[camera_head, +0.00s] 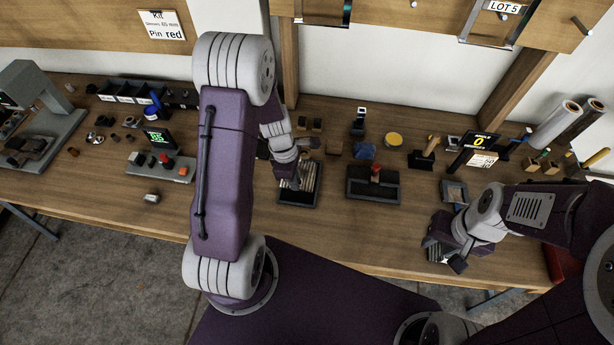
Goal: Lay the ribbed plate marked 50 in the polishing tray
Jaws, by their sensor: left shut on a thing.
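My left gripper (293,181) reaches down over a small dark tray (298,204) near the middle of the table. It is shut on a ribbed plate (309,177), light brown with dark stripes, which is at the tray. The gripper hides part of the plate, and I cannot tell whether the plate rests on the tray floor. No number 50 is readable on it. My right gripper (447,260) is low at the front right of the table, beside a grey striped piece (434,250). Its fingers are too small and hidden to tell open from shut.
A dark tray with a red-knobbed block (373,183) stands right of the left gripper. A grey press (38,110) is at far left, with a control box (160,166) closer. The front middle table is clear.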

